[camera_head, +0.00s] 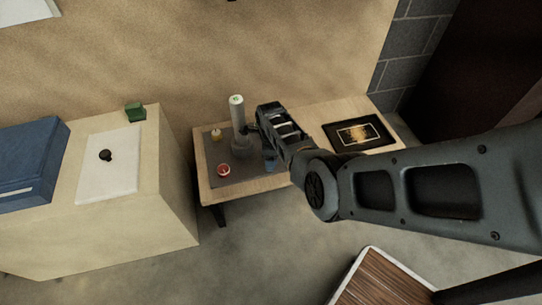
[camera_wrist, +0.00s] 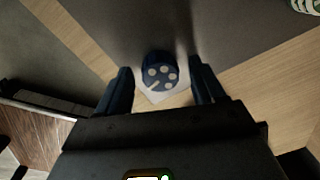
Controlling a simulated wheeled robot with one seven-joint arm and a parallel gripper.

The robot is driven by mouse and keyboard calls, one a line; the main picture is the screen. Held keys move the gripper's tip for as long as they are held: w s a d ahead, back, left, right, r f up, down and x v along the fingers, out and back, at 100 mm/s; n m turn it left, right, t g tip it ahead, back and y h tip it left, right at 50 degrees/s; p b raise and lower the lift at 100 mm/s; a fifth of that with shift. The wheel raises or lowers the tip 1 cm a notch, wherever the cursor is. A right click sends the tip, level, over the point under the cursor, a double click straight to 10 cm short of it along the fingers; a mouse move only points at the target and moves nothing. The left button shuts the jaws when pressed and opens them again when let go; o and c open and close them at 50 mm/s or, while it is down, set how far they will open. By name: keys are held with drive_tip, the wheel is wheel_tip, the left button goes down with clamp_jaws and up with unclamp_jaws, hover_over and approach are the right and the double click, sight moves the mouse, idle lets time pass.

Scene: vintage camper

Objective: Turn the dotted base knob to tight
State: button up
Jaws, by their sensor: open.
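The dotted knob (camera_wrist: 160,72) is dark blue, with several pale dots and a short pale bar on its top face, the bar toward the lower left. A pale patch (camera_wrist: 166,96) shows beside its lower edge. My gripper (camera_wrist: 160,68) is open, with one finger on each side of the knob and a visible gap on both sides. In the head view my gripper (camera_head: 270,155) is over the low table, right of a grey post (camera_head: 239,124); its jaws and the dotted knob are not clear there.
The low table (camera_head: 313,113) carries a grey mat (camera_head: 240,176), a red round knob (camera_head: 223,170), a small yellow piece (camera_head: 216,134) and a dark framed picture (camera_head: 358,134). The grey post stands close to my gripper. A pale cabinet (camera_head: 150,215) is at the left.

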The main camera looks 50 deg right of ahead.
wheel_tip(320, 180, up, 8)
drive_tip(key=p, duration=0.3)
drive_tip(key=shift+s+a+f+p, duration=0.1)
drive_tip(key=shift+a+p, duration=0.05)
drive_tip(key=shift+p, duration=0.25)
drive_tip(key=shift+s+f, duration=0.1)
